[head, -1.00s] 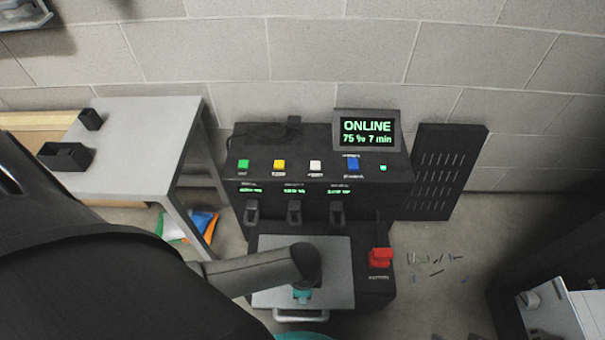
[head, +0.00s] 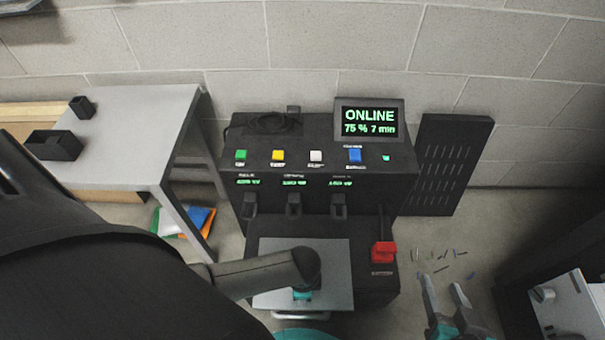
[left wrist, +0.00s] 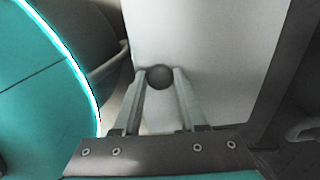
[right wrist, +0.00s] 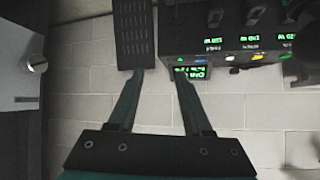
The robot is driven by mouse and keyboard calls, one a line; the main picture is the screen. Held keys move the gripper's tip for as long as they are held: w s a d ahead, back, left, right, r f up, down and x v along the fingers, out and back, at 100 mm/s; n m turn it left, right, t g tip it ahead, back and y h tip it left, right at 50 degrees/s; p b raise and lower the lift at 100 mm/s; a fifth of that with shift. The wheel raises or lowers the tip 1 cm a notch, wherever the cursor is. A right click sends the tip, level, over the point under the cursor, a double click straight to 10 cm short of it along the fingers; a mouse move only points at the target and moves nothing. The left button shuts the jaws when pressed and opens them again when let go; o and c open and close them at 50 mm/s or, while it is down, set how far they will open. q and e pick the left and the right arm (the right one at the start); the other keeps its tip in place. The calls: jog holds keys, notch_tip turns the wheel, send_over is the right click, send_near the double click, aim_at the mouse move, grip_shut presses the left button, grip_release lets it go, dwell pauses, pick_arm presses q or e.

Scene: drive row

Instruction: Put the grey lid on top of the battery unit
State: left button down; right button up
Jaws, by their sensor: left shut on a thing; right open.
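The black battery unit (head: 235,210) stands against the wall with a lit ONLINE display, coloured buttons and a red switch. The flat grey lid (head: 336,262) is over its low front part. I cannot tell whether the lid touches it. My left gripper is mostly hidden behind my arm in the head view. In the left wrist view my left gripper (left wrist: 159,75) is shut on the lid's dark round knob (left wrist: 158,79), with the pale lid (left wrist: 225,45) beyond. My right gripper (head: 442,287) is open and empty, right of the unit; it also shows in the right wrist view (right wrist: 160,75).
A grey table (head: 145,125) with two dark open boxes stands at left, coloured packets (head: 190,220) beneath. A slotted black panel (head: 448,165) leans by the wall. Small bits lie on the floor right of the unit. A white-topped cabinet (head: 575,310) is at lower right.

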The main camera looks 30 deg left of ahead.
pick_arm(q)
jog(key=shift+f+b, duration=0.4)
jog(key=shift+f, duration=0.2)
jog(key=shift+f+b, duration=0.35)
jog(key=shift+f, duration=0.5)
jog(key=shift+f+b, duration=0.15)
jog(key=shift+b, duration=0.2)
pick_arm(e)
jog(key=shift+w+a+r+t+y, duration=0.1)
jog(key=shift+a+r+t+y, duration=0.25)
jog(key=shift+a+t, duration=0.3)
jog(key=shift+w+a+r+t+y, duration=0.1)
jog(key=shift+a+r+t+y, duration=0.2)
jog(key=shift+a+t, duration=0.3)
jog(key=shift+a+r+t+y, duration=0.3)
jog(key=shift+a+t+y, duration=0.05)
jog(key=shift+a+t, duration=0.3)
pick_arm(q)
jog(key=shift+c, duration=2.3)
grip_release()
pick_arm(e)
jog(key=shift+d, duration=0.1)
